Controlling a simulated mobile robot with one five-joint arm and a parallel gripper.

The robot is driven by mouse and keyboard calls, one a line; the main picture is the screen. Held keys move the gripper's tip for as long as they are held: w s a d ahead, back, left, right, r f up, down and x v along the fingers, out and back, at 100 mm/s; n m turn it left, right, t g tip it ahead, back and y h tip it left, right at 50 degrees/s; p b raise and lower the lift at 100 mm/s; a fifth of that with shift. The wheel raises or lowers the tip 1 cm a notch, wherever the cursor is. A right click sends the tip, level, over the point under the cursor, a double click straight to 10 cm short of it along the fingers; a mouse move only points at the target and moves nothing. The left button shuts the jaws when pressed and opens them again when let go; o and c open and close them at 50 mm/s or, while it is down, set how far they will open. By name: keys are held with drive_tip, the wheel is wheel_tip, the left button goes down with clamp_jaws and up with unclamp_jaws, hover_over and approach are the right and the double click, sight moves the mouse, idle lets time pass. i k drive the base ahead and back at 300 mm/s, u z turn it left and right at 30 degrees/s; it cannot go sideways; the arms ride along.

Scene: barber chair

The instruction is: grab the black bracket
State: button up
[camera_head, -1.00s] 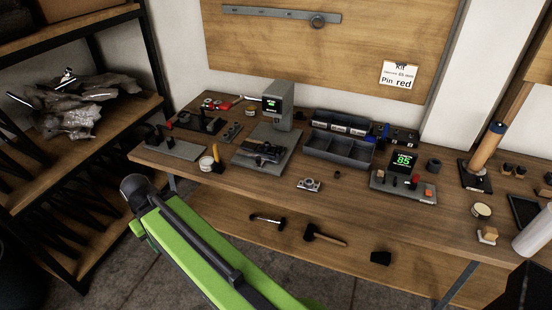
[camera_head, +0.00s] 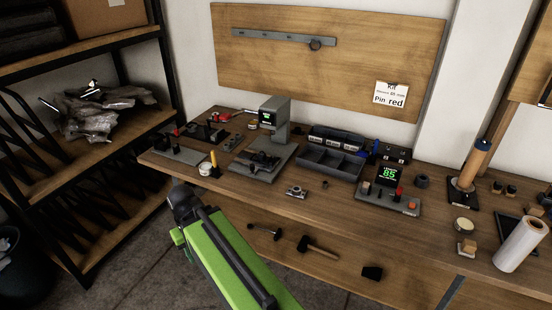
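Dark parts lie on the grey base of the press-like device, and one black piece (camera_head: 263,160) there may be the black bracket; I cannot tell for certain. My green arm with a dark joint reaches up from the bottom centre, left of and below these pieces. My gripper itself does not show, and nothing held is visible.
The wooden workbench (camera_head: 345,215) carries a grey divided tray (camera_head: 330,163), a device showing 85 (camera_head: 388,174) and a white roll (camera_head: 521,244). A shelving rack (camera_head: 95,150) stands left. The bench's front middle is fairly clear.

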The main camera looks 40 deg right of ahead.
sight(263, 160)
drive_tip(key=z, duration=0.1)
drive_tip(key=i, duration=1)
drive_tip(key=z, duration=0.05)
